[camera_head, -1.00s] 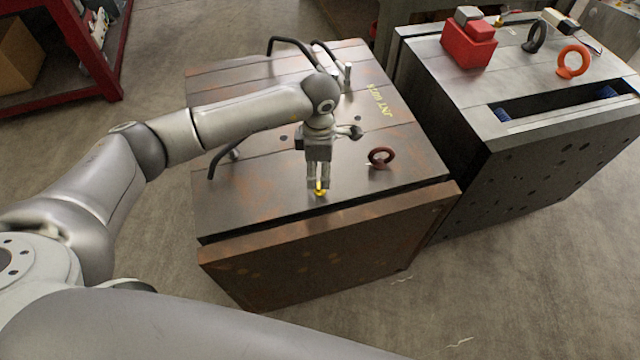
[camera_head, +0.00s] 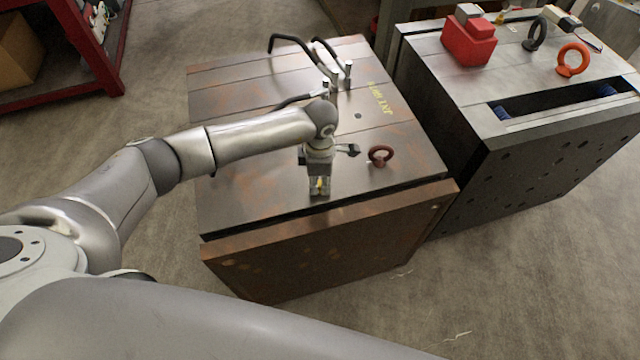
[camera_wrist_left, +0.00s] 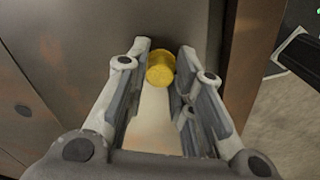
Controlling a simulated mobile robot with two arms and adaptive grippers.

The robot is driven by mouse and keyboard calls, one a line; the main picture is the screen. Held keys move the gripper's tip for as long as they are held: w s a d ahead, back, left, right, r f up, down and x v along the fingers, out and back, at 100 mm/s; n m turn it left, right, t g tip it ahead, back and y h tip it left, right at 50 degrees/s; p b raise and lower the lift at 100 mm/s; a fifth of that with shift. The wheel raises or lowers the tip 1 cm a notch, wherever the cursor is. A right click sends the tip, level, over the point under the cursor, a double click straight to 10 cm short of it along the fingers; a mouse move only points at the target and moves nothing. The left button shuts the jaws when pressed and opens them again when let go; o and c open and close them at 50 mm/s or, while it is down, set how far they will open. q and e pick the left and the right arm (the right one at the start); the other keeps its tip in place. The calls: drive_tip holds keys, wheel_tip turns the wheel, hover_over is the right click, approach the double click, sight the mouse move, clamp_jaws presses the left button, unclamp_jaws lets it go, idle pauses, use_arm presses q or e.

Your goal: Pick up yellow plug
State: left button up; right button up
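The yellow plug (camera_head: 319,184) is near the front edge of the rusty brown mould base (camera_head: 240,205). My left gripper (camera_head: 319,190) points down over it, with one finger on each side. In the left wrist view the plug's round yellow top (camera_wrist_left: 160,68) sits between the fingertips of the left gripper (camera_wrist_left: 163,65). The fingers are spread apart, with only narrow gaps beside the plug; no firm grip shows. The plug's lower part is hidden. My right gripper is not in view.
A dark red eye bolt (camera_head: 380,155) stands just right of the gripper. Bent black handles (camera_head: 295,40) rise at the back of the base. A grey mould base (camera_head: 480,120) on the right carries a red block (camera_head: 468,42) and an orange eye bolt (camera_head: 572,60).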

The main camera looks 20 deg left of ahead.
use_arm(q)
drive_tip(key=shift+c, duration=0.9)
